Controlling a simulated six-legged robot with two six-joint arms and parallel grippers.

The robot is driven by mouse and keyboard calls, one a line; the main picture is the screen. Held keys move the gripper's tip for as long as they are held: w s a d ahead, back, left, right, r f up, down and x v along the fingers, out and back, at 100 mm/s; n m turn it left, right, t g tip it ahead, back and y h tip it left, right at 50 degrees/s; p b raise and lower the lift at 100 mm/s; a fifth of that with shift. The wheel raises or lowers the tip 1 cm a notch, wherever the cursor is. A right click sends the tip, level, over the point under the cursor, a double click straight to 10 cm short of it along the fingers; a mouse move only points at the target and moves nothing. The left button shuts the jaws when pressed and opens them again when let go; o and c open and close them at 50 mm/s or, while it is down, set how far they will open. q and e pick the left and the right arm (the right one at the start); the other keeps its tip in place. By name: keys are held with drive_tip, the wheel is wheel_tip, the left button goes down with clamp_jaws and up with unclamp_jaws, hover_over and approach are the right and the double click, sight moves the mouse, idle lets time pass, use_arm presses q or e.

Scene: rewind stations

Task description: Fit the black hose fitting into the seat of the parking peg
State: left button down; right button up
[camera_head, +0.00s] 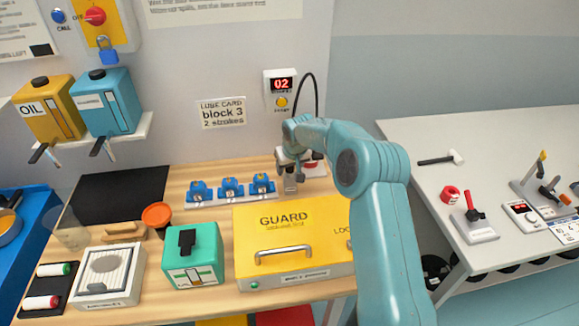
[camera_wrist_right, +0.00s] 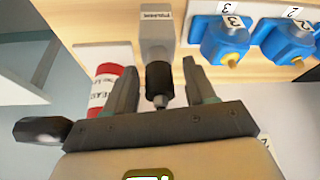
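The parking peg (camera_wrist_right: 157,32) is a grey block with a white label at the top middle of the right wrist view; it also shows in the head view (camera_head: 290,184). The black hose fitting (camera_wrist_right: 159,78) is a black sleeve with a metal tip, meeting the peg's near end in the picture. How deep it sits in the seat is hidden. My right gripper (camera_wrist_right: 163,92) is open, one finger on each side of the fitting with a visible gap at both. In the head view my right gripper (camera_head: 291,169) is small, just above the peg. My left gripper is not in view.
A red and white cartridge (camera_wrist_right: 105,85) stands close to the left finger. Several blue numbered fittings (camera_head: 230,187) stand left of the peg. The yellow guard box (camera_head: 290,222) lies in front. A black hose (camera_head: 314,88) arcs down from the wall unit (camera_head: 281,90).

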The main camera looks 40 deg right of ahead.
drive_tip(key=shift+s, duration=0.1)
drive_tip(key=shift+r, duration=0.55)
drive_tip(key=b+v, duration=0.2)
drive_tip(key=v, duration=0.9)
drive_tip(key=shift+s, duration=0.25)
drive_tip(key=shift+r, duration=0.1)
drive_tip(key=shift+a, duration=0.1)
